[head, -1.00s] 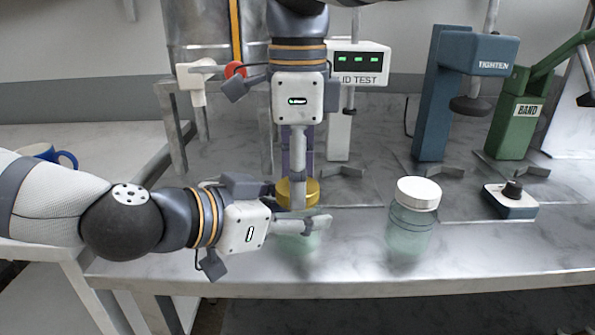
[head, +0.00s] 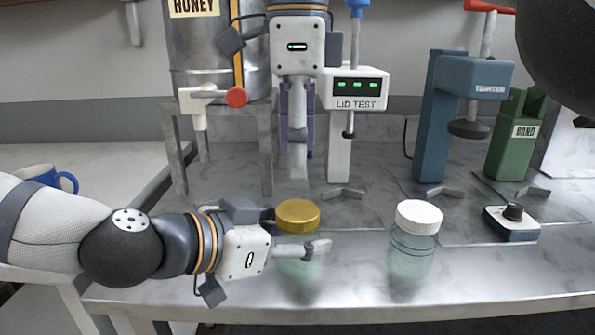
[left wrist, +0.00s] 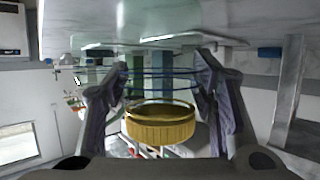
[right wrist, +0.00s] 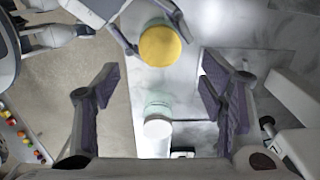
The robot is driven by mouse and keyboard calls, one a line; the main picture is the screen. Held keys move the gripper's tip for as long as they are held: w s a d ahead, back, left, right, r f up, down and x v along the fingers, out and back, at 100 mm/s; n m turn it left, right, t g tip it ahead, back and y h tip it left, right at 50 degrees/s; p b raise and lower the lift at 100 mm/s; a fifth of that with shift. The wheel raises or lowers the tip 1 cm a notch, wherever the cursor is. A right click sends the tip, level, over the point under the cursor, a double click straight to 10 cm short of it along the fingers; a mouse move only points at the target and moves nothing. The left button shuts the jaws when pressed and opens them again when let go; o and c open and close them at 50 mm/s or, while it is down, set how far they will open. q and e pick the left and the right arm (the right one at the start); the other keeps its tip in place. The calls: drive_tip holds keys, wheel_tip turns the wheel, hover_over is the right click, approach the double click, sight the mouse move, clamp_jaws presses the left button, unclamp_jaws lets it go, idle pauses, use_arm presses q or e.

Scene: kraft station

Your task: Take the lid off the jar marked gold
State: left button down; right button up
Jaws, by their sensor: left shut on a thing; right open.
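The gold-lidded jar (head: 300,267) stands upright on the steel bench, its gold lid (head: 298,216) sitting on top. My left gripper (head: 318,248) comes in sideways from the left and is shut on the jar's glass body below the lid. The left wrist view shows the lid (left wrist: 160,127) and banded glass between the fingers. My right gripper (head: 297,150) points down, open and empty, above the lid and clear of it. The right wrist view shows the lid (right wrist: 160,46) from above, beyond its spread fingers. The jar's marking cannot be read.
A white-lidded jar (head: 412,250) stands to the right. Behind are the lid test stand (head: 340,150), blue tighten press (head: 440,120), green band machine (head: 517,145) and a control box with a knob (head: 511,224). A honey tank (head: 205,60) is at the back left. A blue mug (head: 62,181) sits left.

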sight(298, 210)
wheel_tip(298, 210, down, 8)
drive_tip(key=shift+r, duration=0.1)
drive_tip(key=c, duration=1.2)
drive_tip(key=n, duration=0.3)
drive_tip(key=o, duration=1.3)
